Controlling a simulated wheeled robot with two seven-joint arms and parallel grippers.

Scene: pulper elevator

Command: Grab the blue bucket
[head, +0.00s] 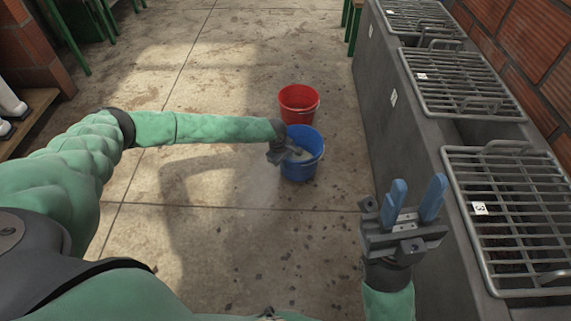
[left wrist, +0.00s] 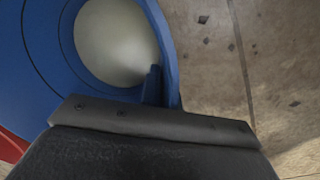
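The blue bucket (head: 303,168) stands upright on the floor in the head view, with something pale inside. My left gripper (head: 292,153) is at its near left rim, its hand overlapping the opening. In the left wrist view, the bucket (left wrist: 48,60) fills the left side, and one blue finger (left wrist: 152,86) of my left gripper shows against the wall near the rim. The other finger is hidden, so whether the gripper is closed on the wall is unclear. My right gripper (head: 414,205) is open and empty, fingers pointing up, beside the grey counter.
A red bucket (head: 299,103) stands directly behind the blue one. A grey concrete counter (head: 385,100) with metal grates (head: 465,85) runs along the right. A wooden shelf (head: 30,120) is at the far left. The floor (head: 230,240) in front and to the left is clear.

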